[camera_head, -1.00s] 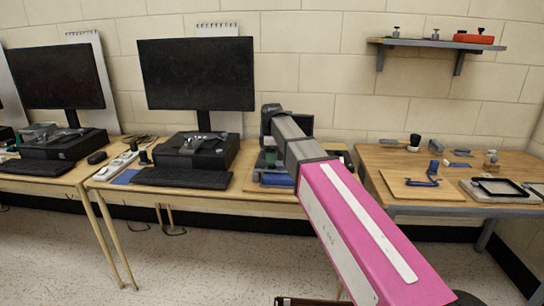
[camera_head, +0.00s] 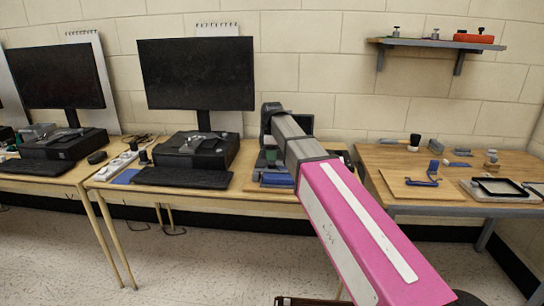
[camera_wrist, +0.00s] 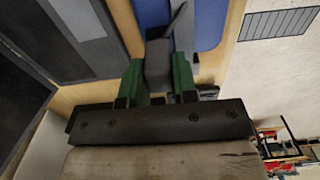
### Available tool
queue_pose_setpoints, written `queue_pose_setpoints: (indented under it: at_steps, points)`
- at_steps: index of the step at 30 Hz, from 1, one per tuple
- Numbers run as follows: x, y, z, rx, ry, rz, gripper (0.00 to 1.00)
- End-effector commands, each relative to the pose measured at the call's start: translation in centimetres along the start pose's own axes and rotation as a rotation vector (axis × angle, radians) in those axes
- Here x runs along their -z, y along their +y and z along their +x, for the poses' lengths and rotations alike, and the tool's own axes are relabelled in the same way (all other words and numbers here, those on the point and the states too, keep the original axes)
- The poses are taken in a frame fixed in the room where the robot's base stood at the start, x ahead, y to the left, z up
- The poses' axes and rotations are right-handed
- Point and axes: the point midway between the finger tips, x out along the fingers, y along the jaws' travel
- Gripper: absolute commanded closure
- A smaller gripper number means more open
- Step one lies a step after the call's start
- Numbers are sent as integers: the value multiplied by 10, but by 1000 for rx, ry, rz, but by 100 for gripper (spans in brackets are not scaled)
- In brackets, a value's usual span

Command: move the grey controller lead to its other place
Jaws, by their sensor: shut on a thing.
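In the wrist view my gripper (camera_wrist: 158,78) has its green fingers closed on a dark grey piece, which I take to be the grey controller lead (camera_wrist: 158,62). A narrow grey part of it sticks up past the fingers, over or against a blue surface (camera_wrist: 207,25). I cannot tell whether it touches that surface. In the head view my arm reaches over the right end of the middle table (camera_head: 230,183) and hides most of the work spot. The lead cannot be made out there. A blue item (camera_head: 277,180) shows just left of my arm.
A black computer unit (camera_head: 195,150), a monitor (camera_head: 197,75) and a keyboard (camera_head: 183,178) stand left of my arm. A wooden bench (camera_head: 400,160) with a board (camera_head: 410,188) and a black-framed tray (camera_head: 500,188) is at right. A wall shelf (camera_head: 430,44) hangs above it.

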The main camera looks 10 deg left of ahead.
Motion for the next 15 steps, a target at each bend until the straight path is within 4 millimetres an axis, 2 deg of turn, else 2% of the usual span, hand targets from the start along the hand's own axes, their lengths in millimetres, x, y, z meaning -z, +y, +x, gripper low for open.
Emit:
queue_pose_setpoints:
  at_steps: [15]
  points:
    - [0,0,-22,0,0,0,99]
